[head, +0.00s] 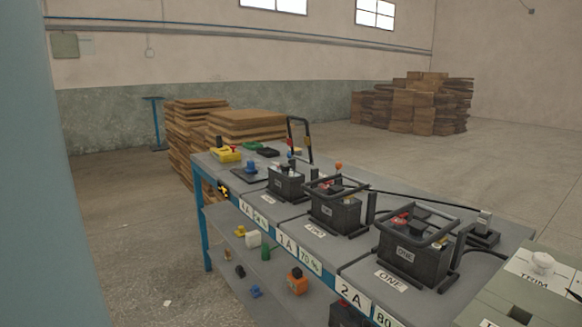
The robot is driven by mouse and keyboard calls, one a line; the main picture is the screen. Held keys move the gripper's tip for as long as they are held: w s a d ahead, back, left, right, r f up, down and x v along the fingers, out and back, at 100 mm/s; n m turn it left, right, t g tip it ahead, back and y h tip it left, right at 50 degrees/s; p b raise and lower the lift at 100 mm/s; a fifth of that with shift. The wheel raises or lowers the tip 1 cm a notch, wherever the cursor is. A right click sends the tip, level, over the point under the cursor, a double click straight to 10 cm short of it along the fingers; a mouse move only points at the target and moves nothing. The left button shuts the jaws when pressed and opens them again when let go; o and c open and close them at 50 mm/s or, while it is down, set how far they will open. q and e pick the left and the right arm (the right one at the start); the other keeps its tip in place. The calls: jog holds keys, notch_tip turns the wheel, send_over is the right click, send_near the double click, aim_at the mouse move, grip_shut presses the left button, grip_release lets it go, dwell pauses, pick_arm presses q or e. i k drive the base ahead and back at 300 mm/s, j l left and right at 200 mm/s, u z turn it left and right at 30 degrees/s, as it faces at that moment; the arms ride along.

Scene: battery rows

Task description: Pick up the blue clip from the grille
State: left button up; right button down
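Neither of my grippers is in the head view. A small blue thing (251,165) stands on a dark flat plate (249,174) near the far left end of the workbench. Another small blue thing (256,291) lies on the lower shelf under the bench. Both are too small to tell for sure which is the blue clip. I cannot make out a surface that is clearly a grille. A tiny blue spot also shows by the upright black handle (298,128).
Several black caged battery units stand along the workbench (285,225), with cables behind them. A yellow item (226,153) is at its far end. An orange thing (297,281) sits on the lower shelf. Wooden stacks (235,125) stand behind. A pale blue surface blocks the left edge.

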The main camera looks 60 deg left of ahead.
aim_at(250, 165)
jog(key=u, duration=2.15)
